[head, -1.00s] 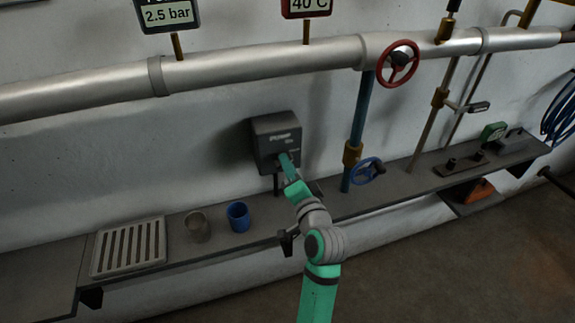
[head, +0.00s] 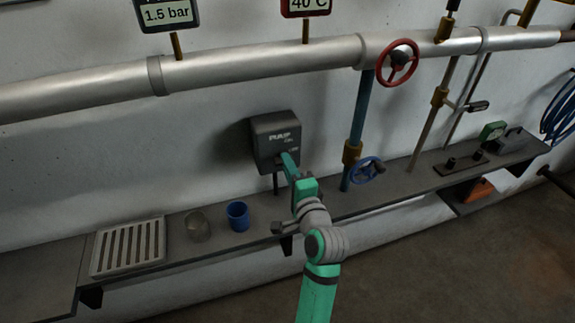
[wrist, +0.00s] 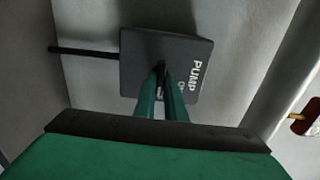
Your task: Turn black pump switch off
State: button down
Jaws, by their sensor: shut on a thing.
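The black pump switch box (head: 275,130) is mounted on the wall above the shelf, with white "PUMP" lettering on its face. It also shows in the wrist view (wrist: 138,60), where its lettering runs sideways. My gripper (head: 288,158) reaches the lower right part of the face. In the wrist view, my gripper's two green fingers (wrist: 162,82) are close together at the face, shut on the switch lever. The fingers hide most of the lever, so its exact position is not clear.
A gauge (head: 167,14) reads 1.5 bar. A blue cup (head: 237,216), a clear cup (head: 198,227) and a slatted grate (head: 128,246) are on the shelf to the left. A blue valve wheel (head: 366,170) and red valve wheel (head: 398,63) are to the right.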

jog(key=c, duration=1.8)
grip_release()
jog(key=v, duration=1.1)
jog(key=shift+f, duration=0.1)
